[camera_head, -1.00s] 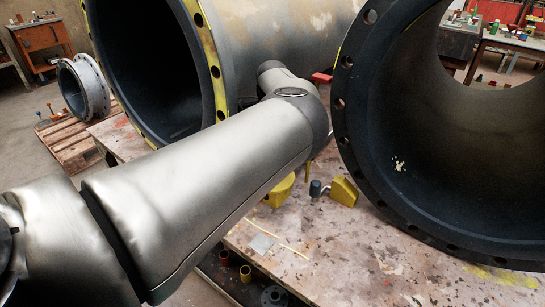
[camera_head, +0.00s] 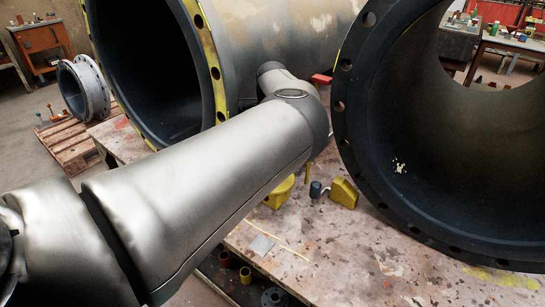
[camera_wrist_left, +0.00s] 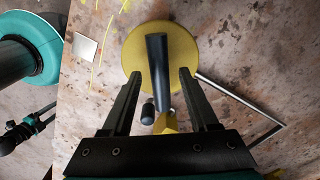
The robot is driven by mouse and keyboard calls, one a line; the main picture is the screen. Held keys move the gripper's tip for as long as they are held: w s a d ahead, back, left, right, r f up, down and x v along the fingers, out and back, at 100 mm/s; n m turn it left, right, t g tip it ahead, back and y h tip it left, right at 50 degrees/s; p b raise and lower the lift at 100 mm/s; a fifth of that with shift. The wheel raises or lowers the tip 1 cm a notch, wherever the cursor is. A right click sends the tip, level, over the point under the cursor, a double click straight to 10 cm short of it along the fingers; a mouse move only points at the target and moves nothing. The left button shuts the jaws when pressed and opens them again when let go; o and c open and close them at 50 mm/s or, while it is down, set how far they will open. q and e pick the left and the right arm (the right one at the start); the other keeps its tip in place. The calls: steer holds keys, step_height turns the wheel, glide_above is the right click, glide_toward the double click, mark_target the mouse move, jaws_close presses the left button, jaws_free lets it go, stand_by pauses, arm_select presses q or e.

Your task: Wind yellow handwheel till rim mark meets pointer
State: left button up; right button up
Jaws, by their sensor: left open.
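The yellow handwheel (camera_wrist_left: 187,52) is a round disc seen from above in the left wrist view. In the head view only part of the yellow wheel (camera_head: 280,194) shows below my left arm. A dark bar (camera_wrist_left: 157,62) lies across the disc in the picture. My left gripper (camera_wrist_left: 160,76) is open, its two black fingers on either side of the bar with gaps showing. A yellow block (camera_head: 343,192) and a dark knob (camera_head: 316,188) stand beside the wheel. I cannot make out a rim mark, nor tell which part is the pointer. My right gripper is out of view.
A dark-lined pipe (camera_head: 350,130) with a bolted flange stands at right, another pipe (camera_head: 216,75) at back left. The stained bench top (camera_head: 350,255) is clear in front. A thin metal rod (camera_wrist_left: 238,98) and a pale square plate (camera_wrist_left: 85,48) lie near the wheel.

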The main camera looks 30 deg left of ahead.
arm_select(q)
steer(key=shift+r, duration=0.1)
steer(key=shift+r, duration=0.25)
step_height(320, 180, up, 15)
steer(key=p, duration=0.4)
steer(key=shift+f+p, duration=0.2)
steer(key=shift+p, duration=0.1)
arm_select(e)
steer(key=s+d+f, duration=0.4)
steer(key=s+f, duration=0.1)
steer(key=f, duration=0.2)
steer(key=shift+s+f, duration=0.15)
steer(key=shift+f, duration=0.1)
